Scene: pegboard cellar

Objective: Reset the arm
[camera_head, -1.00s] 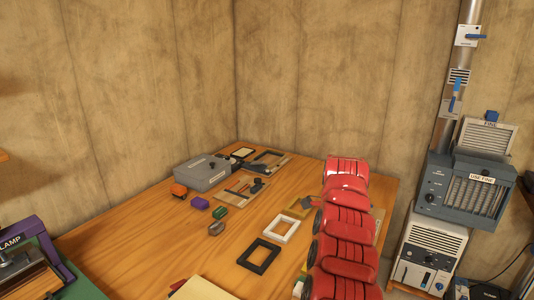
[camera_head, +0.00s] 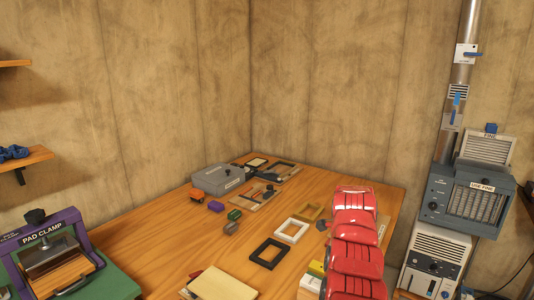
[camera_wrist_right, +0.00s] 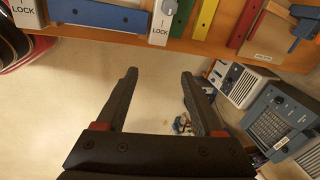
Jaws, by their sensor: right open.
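My right gripper (camera_wrist_right: 160,95) shows in the right wrist view. Its two black fingers are spread wide with nothing between them. Pale floor shows behind the gap. The fingertips appear apart from the wooden board edge (camera_wrist_right: 190,45) across the top of that view. That edge carries coloured bars and white LOCK tags. In the head view I cannot make out the right gripper. My left gripper is in neither current view.
A blue-grey machine (camera_head: 465,200) and a white unit (camera_head: 436,255) stand to the right.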

